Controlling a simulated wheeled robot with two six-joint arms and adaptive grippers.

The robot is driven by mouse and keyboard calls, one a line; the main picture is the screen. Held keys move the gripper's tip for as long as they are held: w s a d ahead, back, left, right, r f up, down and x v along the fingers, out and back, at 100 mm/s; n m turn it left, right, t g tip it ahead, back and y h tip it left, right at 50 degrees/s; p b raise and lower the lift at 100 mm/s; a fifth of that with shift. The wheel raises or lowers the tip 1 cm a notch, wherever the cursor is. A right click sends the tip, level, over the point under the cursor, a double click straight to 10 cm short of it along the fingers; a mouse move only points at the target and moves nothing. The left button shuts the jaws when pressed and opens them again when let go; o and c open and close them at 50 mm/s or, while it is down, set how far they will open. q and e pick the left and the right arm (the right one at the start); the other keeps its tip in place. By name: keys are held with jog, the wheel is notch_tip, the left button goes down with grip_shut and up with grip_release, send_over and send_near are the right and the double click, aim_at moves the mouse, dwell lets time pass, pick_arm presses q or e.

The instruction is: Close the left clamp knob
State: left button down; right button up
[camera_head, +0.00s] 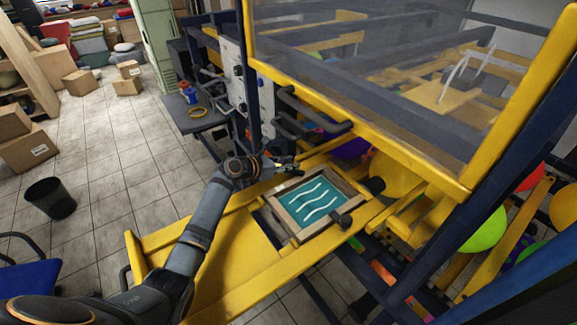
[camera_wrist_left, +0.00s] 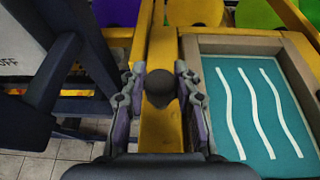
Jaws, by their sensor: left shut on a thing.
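My left gripper (camera_head: 286,164) is over the yellow printing bench, beside the upper-left side of the screen frame (camera_head: 283,213). In the left wrist view its two fingers (camera_wrist_left: 160,92) stand on either side of a round dark clamp knob (camera_wrist_left: 161,82) and are shut on it. The knob is hidden in the head view. The wooden frame with a teal panel and white wavy lines (camera_wrist_left: 262,110) lies just right of the fingers. Two other dark knobs sit at the frame, one at its right corner (camera_head: 375,185) and one at its front edge (camera_head: 342,221). My right gripper is not visible.
A yellow-framed clear guard (camera_head: 375,140) rises behind the frame. Dark bar handles (camera_head: 318,120) jut out above the bench. A grey control panel (camera_head: 238,85) stands behind the gripper. The yellow bench top (camera_head: 225,265) is clear at the near left.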

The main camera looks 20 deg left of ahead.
aim_at(288, 162)
pick_arm(q)
jog(key=m+g+h+b, duration=0.1)
jog(key=b, duration=0.1)
jog(key=m+g+h+b, duration=0.1)
jog(key=m+g+b, duration=0.1)
jog(key=m+g+h+b, duration=0.1)
jog(key=m+h+b, duration=0.1)
jog(key=shift+a+f+g, duration=0.1)
jog(key=shift+f+g, duration=0.2)
jog(key=shift+g, duration=0.1)
jog(key=shift+r+m+g+h+b, duration=0.1)
jog(key=shift+m+g+h+b, duration=0.3)
jog(key=shift+m+g+b, duration=0.8)
jog(key=c, duration=1)
grip_release()
jog(key=shift+r, duration=0.1)
jog(key=shift+r, duration=0.2)
notch_tip(288, 162, up, 10)
jog(key=shift+f, duration=0.2)
